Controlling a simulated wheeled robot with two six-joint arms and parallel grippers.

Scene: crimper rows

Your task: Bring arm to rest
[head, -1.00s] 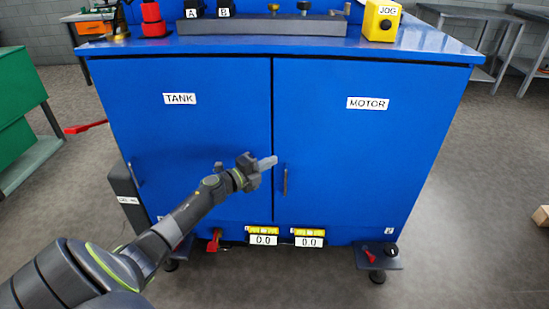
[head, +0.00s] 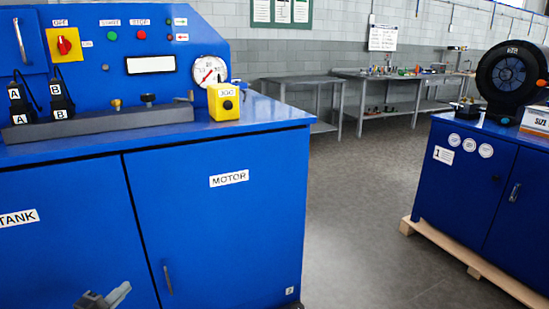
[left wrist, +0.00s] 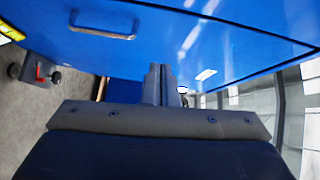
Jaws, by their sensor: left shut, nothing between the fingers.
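My left gripper (head: 121,292) shows at the bottom edge of the head view, in front of the blue cabinet doors. It is shut and empty, just left of the handle (head: 168,280) of the MOTOR door (head: 225,225). In the left wrist view the two closed fingers (left wrist: 160,85) point towards the blue cabinet front, with a door handle (left wrist: 103,30) at the upper left. Whether the fingers touch the door cannot be told. The rest of the left arm is below the head view. My right gripper is in neither view.
The cabinet top carries a yellow JOG box (head: 224,102), a grey manifold bar (head: 100,125) and a gauge (head: 209,72). Another blue cabinet (head: 480,190) stands on a pallet at the right. The floor (head: 370,220) between the cabinets is clear.

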